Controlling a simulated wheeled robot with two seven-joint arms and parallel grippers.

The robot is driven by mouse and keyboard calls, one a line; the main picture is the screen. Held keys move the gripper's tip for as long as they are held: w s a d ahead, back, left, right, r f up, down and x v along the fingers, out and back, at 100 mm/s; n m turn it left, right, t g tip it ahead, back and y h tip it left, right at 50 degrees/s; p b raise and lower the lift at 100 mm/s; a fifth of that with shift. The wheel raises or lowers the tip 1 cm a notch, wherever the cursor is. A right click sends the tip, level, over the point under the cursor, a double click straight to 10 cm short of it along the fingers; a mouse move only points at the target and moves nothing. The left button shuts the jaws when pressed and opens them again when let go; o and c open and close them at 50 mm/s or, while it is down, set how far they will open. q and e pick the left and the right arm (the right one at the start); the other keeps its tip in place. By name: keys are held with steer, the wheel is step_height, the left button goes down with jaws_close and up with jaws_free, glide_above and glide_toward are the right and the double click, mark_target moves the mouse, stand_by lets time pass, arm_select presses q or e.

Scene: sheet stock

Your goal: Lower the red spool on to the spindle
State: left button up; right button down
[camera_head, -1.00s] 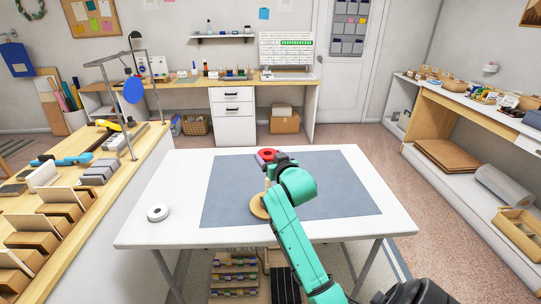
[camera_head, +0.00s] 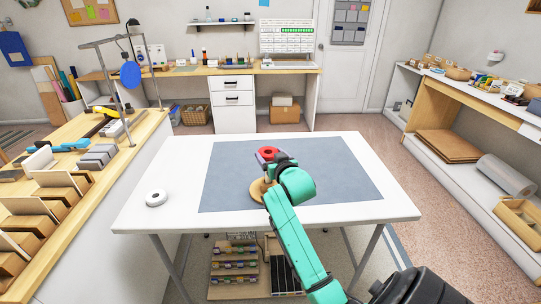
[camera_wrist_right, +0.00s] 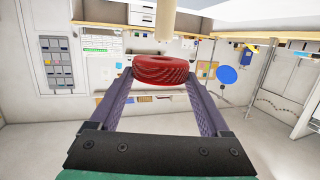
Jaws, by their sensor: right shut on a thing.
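The red spool (camera_head: 269,152) is held between the fingers of my right gripper (camera_head: 266,158), over the grey mat. In the right wrist view the spool (camera_wrist_right: 160,70) sits between both purple fingers of the gripper (camera_wrist_right: 161,80). That view is upside down. A pale wooden spindle (camera_wrist_right: 166,18) shows there on the spool's underside, its tip apart from the spool in the picture. In the head view the spindle's round wooden base (camera_head: 257,190) stands on the mat, partly hidden by my right arm. My left gripper is out of view.
The grey mat (camera_head: 345,185) lies on a white table (camera_head: 135,205), mostly clear. A wooden bench (camera_head: 95,185) with boxes and tools stands on the left, shelving (camera_head: 450,100) on the right.

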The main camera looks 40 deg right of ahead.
steer(key=shift+f, duration=0.35)
steer(key=shift+f, duration=0.15)
stand_by(0.4)
steer(key=shift+f, duration=0.3)
stand_by(0.3)
steer(key=shift+f+b, duration=0.45)
steer(key=shift+f, duration=0.3)
steer(key=shift+f, duration=0.1)
steer(key=shift+f+b, duration=0.45)
steer(key=shift+f, duration=0.4)
